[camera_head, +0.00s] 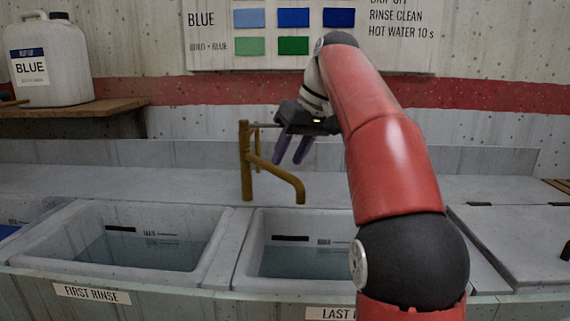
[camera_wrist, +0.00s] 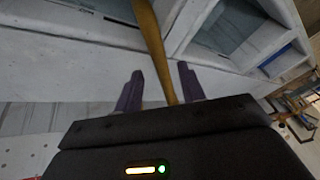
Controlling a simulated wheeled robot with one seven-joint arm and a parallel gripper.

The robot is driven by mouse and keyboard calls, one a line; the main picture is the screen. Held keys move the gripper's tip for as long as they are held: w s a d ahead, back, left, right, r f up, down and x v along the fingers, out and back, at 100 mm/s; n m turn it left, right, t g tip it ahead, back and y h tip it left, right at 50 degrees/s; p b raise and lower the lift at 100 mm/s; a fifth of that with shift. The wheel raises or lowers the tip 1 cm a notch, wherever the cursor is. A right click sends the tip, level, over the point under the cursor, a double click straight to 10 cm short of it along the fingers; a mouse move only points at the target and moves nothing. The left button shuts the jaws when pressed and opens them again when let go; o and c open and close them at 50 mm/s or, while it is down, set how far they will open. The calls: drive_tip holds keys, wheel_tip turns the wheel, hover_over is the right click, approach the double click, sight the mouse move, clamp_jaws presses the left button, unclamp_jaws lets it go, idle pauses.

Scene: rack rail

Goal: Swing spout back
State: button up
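The brass tap stands on the counter behind the basins. Its upright post (camera_head: 245,165) rises from the ledge. Its curved spout (camera_head: 283,178) reaches right and forward, with its bent end over the back left of the right-hand basin. My gripper (camera_head: 288,161) hangs from the upper right, just above and behind the spout, with its purple fingers angled down. In the wrist view a brass pipe (camera_wrist: 150,40) runs between the two parted fingers of my gripper (camera_wrist: 160,69). A gap shows on either side of it. Whether the fingers reach down around it is unclear.
A basin marked FIRST RINSE (camera_head: 215,255) and a right-hand basin (camera_head: 235,270) both hold water. A grey lidded section (camera_head: 520,240) lies right. A white BLUE jug (camera_head: 65,75) stands on a wooden shelf (camera_head: 110,108) at left. A colour chart (camera_head: 225,45) hangs behind my arm.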

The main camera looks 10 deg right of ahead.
drive_tip(key=shift+x, duration=1.5)
clamp_jaws()
